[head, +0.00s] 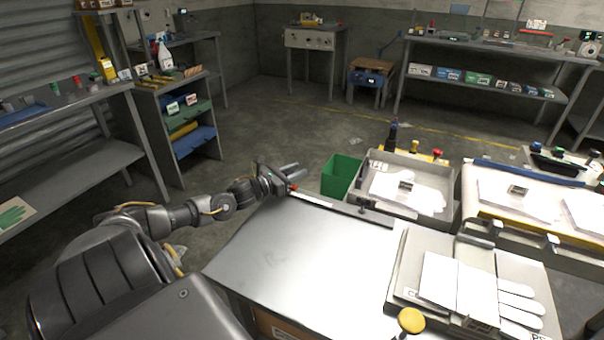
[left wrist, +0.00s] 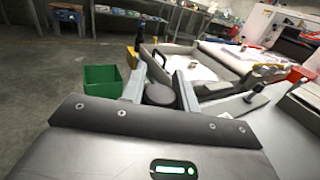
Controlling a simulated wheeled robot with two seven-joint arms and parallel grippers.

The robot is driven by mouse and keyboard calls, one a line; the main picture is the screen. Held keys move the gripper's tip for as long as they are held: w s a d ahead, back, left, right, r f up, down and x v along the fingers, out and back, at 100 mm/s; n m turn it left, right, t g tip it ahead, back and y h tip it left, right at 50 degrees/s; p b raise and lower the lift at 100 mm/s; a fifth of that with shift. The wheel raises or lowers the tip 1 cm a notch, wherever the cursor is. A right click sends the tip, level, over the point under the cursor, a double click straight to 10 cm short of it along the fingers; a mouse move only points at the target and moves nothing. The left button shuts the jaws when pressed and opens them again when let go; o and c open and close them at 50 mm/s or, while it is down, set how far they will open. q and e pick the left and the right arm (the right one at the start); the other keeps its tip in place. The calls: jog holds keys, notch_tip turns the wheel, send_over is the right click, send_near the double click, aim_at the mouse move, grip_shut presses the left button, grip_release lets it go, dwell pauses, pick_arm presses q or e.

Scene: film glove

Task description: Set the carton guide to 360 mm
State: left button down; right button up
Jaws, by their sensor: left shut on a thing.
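My left gripper (head: 281,180) is at the back left corner of the bare metal table (head: 300,250). In the left wrist view my left gripper (left wrist: 160,92) has its two fingers on either side of a dark round knob (left wrist: 160,95), and it is shut on it. A pale strip like a rail or scale (head: 325,202) runs from near the gripper along the table's back edge. A small dark clamp-like part (head: 362,208) stands farther right on that edge. I cannot read any millimetre marks. My right gripper is not in view.
A green bin (head: 341,176) stands behind the table, near my left gripper. A grey tray (head: 445,205) holds white sheets to its right. White gloves (head: 518,305) lie at the front right, near a yellow round knob (head: 411,320). The metal tabletop is clear.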

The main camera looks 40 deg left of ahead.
pick_arm(q)
jog(key=c, duration=1.1)
grip_release()
jog(key=shift+o, duration=0.2)
jog(key=shift+s, duration=0.15)
jog(key=shift+s+f, duration=0.1)
jog(key=shift+s, duration=0.25)
jog(key=s, duration=0.5)
jog(key=shift+s+a, duration=0.1)
jog(key=shift+a, duration=0.3)
jog(key=s, duration=0.3)
jog(key=shift+s+a+p, duration=0.25)
jog(key=shift+s+p, duration=0.1)
jog(key=shift+s, duration=0.45)
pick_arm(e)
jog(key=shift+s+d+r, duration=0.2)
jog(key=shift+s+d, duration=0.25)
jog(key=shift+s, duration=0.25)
